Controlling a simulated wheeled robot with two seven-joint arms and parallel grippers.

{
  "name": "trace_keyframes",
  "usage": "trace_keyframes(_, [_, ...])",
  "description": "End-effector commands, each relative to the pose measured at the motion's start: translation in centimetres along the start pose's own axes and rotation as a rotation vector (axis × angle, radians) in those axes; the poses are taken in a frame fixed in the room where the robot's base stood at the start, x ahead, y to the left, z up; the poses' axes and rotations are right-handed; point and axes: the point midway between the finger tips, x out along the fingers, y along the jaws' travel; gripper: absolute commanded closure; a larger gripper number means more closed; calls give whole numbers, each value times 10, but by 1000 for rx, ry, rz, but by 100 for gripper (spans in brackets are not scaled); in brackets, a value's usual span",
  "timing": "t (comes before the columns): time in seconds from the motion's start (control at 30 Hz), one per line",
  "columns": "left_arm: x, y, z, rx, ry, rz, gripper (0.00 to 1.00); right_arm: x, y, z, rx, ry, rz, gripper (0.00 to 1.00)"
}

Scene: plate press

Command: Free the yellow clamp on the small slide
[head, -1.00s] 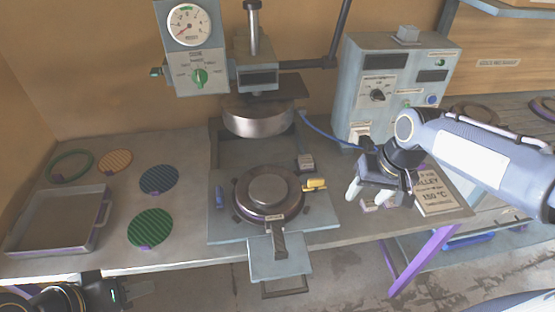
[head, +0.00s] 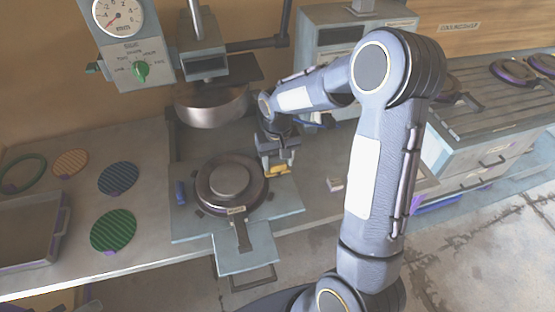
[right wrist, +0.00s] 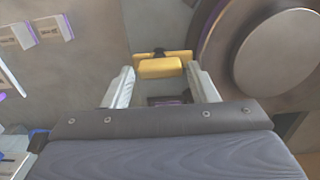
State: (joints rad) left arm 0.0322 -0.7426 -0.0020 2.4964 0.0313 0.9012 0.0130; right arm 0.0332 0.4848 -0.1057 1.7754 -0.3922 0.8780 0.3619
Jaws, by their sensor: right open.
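The yellow clamp (head: 277,169) sits at the right edge of the small slide (head: 190,228), beside the round mould (head: 231,182). In the right wrist view the yellow clamp (right wrist: 160,66) lies just beyond and between my two fingertips, with the round mould to its right. My right gripper (right wrist: 161,84) is open, with one finger on each side of the clamp's line and no visible grip on it. In the head view the right gripper (head: 279,156) hides part of the clamp. My left gripper is not in the head view now.
The press head (head: 212,105) hangs behind the mould. Green (head: 113,230) and blue (head: 118,178) discs and a metal tray (head: 30,230) are at the left. A control box (head: 335,30) stands behind my right arm.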

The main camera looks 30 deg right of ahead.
Motion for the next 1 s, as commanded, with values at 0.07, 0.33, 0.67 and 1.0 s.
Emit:
trace_keyframes(0.07, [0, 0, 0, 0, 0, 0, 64, 4, 0, 0, 0, -1, 0, 47])
trace_keyframes(0.33, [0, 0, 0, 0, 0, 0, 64, 5, 0, 0, 0, 0, 0, 49])
trace_keyframes(0.67, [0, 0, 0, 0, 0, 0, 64, 5, 0, 0, -2, 1, 0, 79])
trace_keyframes(1.0, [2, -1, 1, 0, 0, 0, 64, 5, 0, 0, -100, 2, -1, 79])
